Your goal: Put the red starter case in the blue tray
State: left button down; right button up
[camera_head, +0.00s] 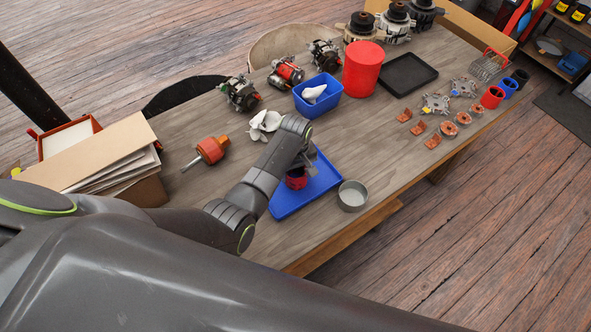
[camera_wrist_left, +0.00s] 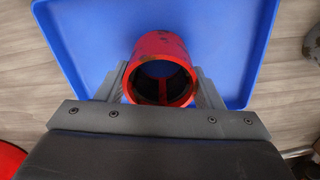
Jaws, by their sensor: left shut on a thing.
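The red starter case (camera_wrist_left: 160,68) is a short hollow red cylinder with scuffed edges. In the left wrist view it sits between the two fingers of my left gripper (camera_wrist_left: 160,90), which is shut on it. The blue tray (camera_wrist_left: 235,40) lies behind and below the case in that view. In the head view the case (camera_head: 296,182) shows under my left gripper (camera_head: 300,172), over the blue tray (camera_head: 290,205) on the table. I cannot tell whether the case touches the tray floor. My right gripper is not in view.
A round metal tin (camera_head: 352,196) stands close to the right of the tray. White parts (camera_head: 264,124) and a blue bin (camera_head: 318,97) lie behind it. A red cylinder container (camera_head: 363,70) and a black tray (camera_head: 407,74) are further back. An orange-handled tool (camera_head: 211,150) lies left.

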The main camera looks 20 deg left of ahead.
pick_arm(q)
jog(key=c, duration=0.8)
grip_release()
jog(key=shift+f, duration=0.1)
jog(key=o, duration=0.4)
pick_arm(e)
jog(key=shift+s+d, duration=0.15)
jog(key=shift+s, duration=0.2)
pick_arm(q)
jog(key=shift+r, duration=0.3)
notch_tip(320, 180, up, 12)
jog(key=shift+b, duration=0.3)
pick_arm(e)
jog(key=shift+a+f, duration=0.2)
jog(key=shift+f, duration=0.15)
pick_arm(q)
jog(key=shift+f, duration=0.2)
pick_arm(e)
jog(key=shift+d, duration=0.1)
